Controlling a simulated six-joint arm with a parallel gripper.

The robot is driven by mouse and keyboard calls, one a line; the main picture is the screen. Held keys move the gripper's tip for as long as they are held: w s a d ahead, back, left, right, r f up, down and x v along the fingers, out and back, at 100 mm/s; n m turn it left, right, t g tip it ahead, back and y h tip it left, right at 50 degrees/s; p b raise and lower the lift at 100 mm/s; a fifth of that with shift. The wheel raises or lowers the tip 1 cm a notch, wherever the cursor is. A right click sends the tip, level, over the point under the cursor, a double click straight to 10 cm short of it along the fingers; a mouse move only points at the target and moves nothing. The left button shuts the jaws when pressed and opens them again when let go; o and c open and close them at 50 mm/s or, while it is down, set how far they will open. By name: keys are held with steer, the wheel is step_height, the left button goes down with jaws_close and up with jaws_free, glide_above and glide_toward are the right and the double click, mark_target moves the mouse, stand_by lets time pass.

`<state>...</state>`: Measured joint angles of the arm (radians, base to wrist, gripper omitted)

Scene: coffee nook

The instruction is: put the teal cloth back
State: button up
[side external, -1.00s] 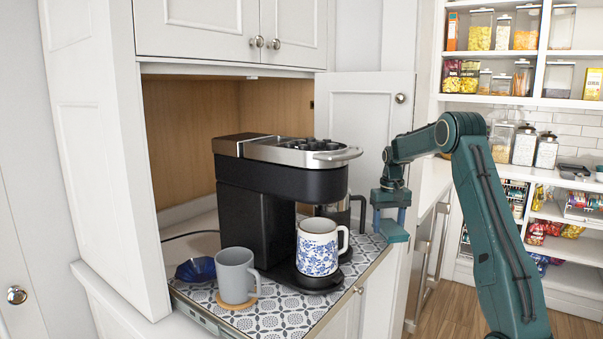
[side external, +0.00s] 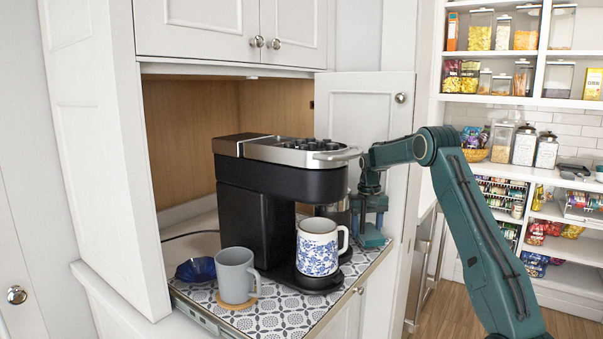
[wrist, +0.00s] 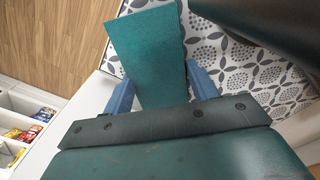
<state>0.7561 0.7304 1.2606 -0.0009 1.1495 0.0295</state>
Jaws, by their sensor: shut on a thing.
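The teal cloth (wrist: 148,55) is a flat piece gripped between the two blue fingers of my gripper (wrist: 163,88) in the wrist view. In the side view the cloth (side external: 372,238) shows as a small teal piece under my gripper (side external: 370,215). My gripper is shut on it, beside the right rear of the coffee machine (side external: 265,195), over or at the right edge of the patterned mat (side external: 205,296). I cannot tell whether the cloth touches the mat.
A blue-and-white floral mug (side external: 317,250) stands on the machine's drip tray. A grey mug (side external: 236,276) sits on a round coaster (side external: 240,304), next to a dark blue bowl (side external: 195,270). The cabinet door (side external: 365,115) stands behind my gripper.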

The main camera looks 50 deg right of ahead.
mark_target(367, 230)
steer(key=shift+f, duration=0.5)
steer(key=shift+f, duration=0.1)
steer(key=o, duration=0.9)
steer(key=shift+o, duration=0.2)
step_height(367, 230, up, 12)
stand_by(0.5)
